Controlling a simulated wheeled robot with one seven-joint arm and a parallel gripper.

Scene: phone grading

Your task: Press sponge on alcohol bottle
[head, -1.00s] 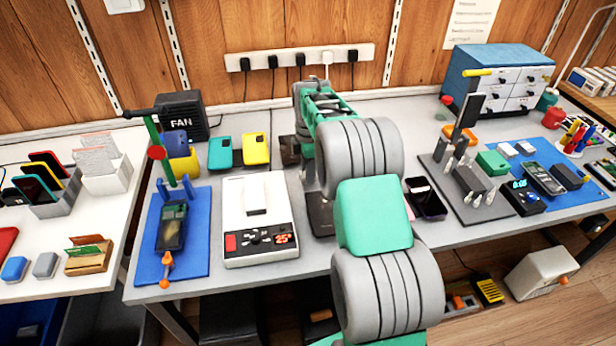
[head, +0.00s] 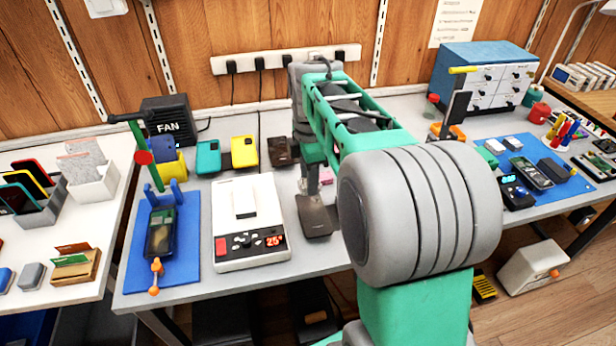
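My gripper (head: 312,178) hangs below the grey wrist at the middle of the bench, seen small and partly from behind. Its fingers are too unclear to tell open from shut. A small pink item (head: 326,175) shows close beside it, partly behind my arm; I cannot tell whether it is the sponge or whether it is held. A dark brown flat piece (head: 316,215) lies just in front of the gripper. I cannot pick out the alcohol bottle for certain. A small red-topped container (head: 431,106) stands left of the drawer cabinet. My arm hides the bench right of centre.
A white device with a red display (head: 251,245) and a blue mat (head: 188,270) with a phone holder are at left. Phone cases (head: 244,152) stand behind them. A power strip (head: 285,60) runs along the wall.

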